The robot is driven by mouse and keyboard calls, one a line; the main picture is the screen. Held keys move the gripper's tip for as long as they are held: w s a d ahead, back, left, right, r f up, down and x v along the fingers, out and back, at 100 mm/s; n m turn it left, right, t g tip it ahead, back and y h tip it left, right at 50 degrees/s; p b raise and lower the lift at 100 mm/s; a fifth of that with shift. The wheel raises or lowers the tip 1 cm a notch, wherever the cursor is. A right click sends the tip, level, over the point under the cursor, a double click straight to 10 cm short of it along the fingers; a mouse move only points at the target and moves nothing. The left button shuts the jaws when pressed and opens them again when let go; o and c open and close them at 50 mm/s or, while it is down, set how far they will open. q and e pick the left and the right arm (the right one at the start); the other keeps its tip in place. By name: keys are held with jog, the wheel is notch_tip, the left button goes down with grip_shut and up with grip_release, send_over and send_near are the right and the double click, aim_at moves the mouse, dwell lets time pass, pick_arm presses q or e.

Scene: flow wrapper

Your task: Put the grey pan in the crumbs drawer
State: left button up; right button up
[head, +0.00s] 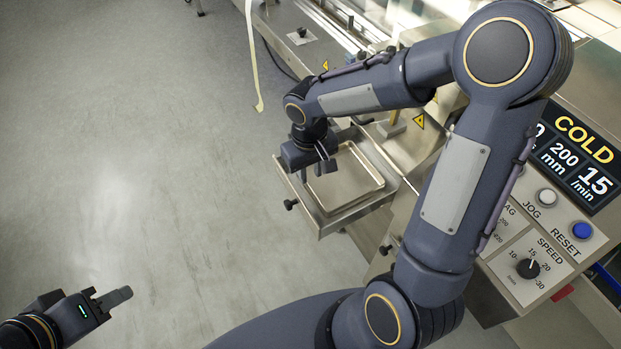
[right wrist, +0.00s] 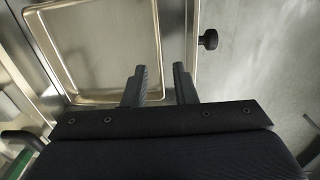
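The grey pan (head: 352,180) is a shallow rectangular tray lying in the pulled-out crumbs drawer (head: 368,208). The drawer wall (right wrist: 176,30) is just right of the pan. My left gripper (head: 112,299) is low at the left, far from the drawer, with no object visible at it.
The drawer knob (head: 290,204) sticks out toward the floor. The control panel (head: 545,240) of the machine is at the right, with a speed dial and buttons. A pale strip (head: 254,60) hangs from the machine at the top. Open floor (head: 150,150) fills the left.

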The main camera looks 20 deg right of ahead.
notch_tip(320, 180, up, 7)
jog(key=s+r+m+t+y, duration=0.1)
jog(key=s+r+t+y, duration=0.1)
jog(key=s, duration=0.6)
jog(key=s+r+m+t+y, duration=0.1)
jog(key=s+r+t+y, duration=0.1)
jog(key=s, duration=0.7)
jog(key=shift+d+r+m+t, duration=0.3)
jog(key=shift+d+t, duration=0.1)
jog(key=shift+t, duration=0.3)
